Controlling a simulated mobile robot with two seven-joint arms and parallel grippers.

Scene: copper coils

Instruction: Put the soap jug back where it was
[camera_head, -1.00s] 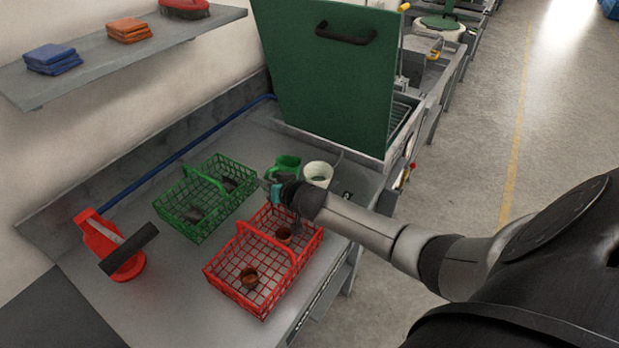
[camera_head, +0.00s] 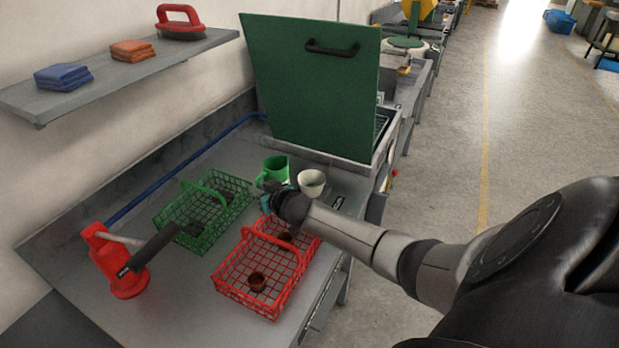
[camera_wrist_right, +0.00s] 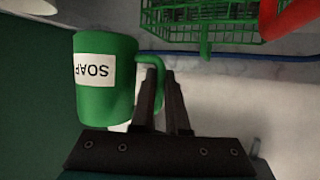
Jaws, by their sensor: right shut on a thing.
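The soap jug (camera_head: 274,169) is a green jug with a handle. It is upright in the head view, left of a white cup, behind the red basket. Its white SOAP label shows inverted in the right wrist view (camera_wrist_right: 100,102). My right gripper (camera_head: 270,197) reaches it from the near side. In the wrist view its dark fingers (camera_wrist_right: 165,88) are shut on the jug's handle. Whether the jug's base touches the counter cannot be told. My left gripper is not in view.
A white cup (camera_head: 311,183) stands close right of the jug. A green basket (camera_head: 203,212) and red basket (camera_head: 262,271) hold dark pieces. A red-and-black tool (camera_head: 122,265) stands front left. A green lidded machine (camera_head: 312,92) stands open behind. Bare counter (camera_head: 205,270) shows between baskets and tool.

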